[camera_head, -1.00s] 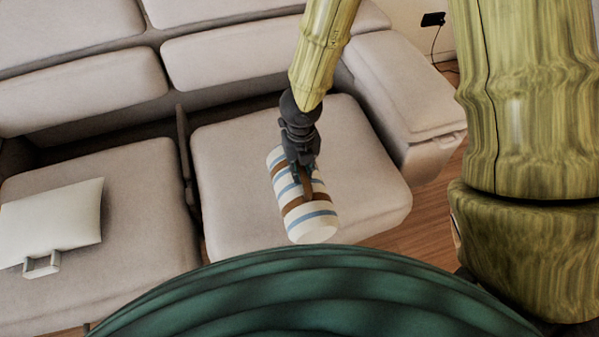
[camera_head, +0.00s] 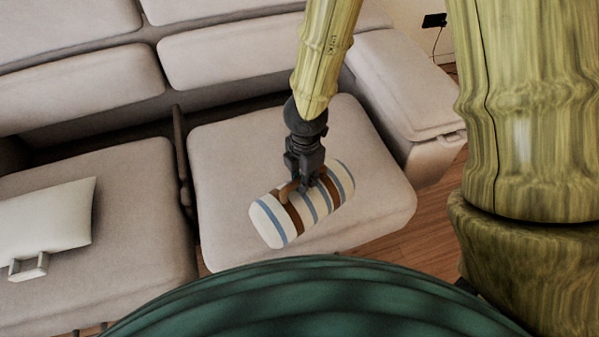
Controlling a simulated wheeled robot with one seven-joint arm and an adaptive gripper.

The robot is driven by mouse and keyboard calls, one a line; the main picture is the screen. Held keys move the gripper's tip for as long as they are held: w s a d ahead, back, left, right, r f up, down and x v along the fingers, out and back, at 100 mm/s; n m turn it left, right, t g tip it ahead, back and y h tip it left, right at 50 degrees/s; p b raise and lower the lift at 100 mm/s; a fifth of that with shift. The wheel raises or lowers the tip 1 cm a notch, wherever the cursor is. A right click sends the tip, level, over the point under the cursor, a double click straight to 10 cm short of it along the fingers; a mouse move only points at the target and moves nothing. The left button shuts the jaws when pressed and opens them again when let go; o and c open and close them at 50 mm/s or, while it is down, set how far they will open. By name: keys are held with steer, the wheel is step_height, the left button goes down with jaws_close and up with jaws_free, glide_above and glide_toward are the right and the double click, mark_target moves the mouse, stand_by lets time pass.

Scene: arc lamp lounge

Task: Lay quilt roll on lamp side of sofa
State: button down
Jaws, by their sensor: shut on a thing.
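The quilt roll (camera_head: 318,208) is white with blue stripes, brown bands and a brown handle. My gripper (camera_head: 305,182) is shut on it from above, around the handle area. The roll shows over the right seat cushion of the grey sofa (camera_head: 230,150), its long side running from lower left to upper right. I cannot tell whether it touches the cushion or hangs just above it. The lamp is not in view, so its side of the sofa cannot be told here.
A white cushion with a handle (camera_head: 45,228) lies on the left seat. A dark gap (camera_head: 183,160) divides the two seats. The sofa's armrest (camera_head: 405,85) stands at the right, with wooden floor (camera_head: 440,200) beyond. The right seat around the roll is clear.

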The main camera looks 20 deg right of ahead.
steer(key=m, duration=0.1)
steer(key=m+b, duration=0.1)
steer(key=m, duration=0.1)
steer(key=shift+s+d+f, duration=0.1)
steer(key=shift+f, duration=0.25)
steer(key=shift+m, duration=0.4)
steer(key=w+d+f+p, duration=0.1)
steer(key=w+d+f, duration=0.1)
steer(key=w, duration=0.5)
steer(key=w+d+f+p, duration=0.1)
steer(key=w+d+f, duration=0.2)
steer(key=w+d, duration=0.2)
steer(key=shift+w+d+p, duration=0.25)
steer(key=shift+w+p, duration=0.05)
steer(key=shift+w, duration=0.75)
steer(key=shift+f, duration=0.15)
steer(key=c, duration=1.3)
jaws_free()
steer(key=shift+c, duration=0.2)
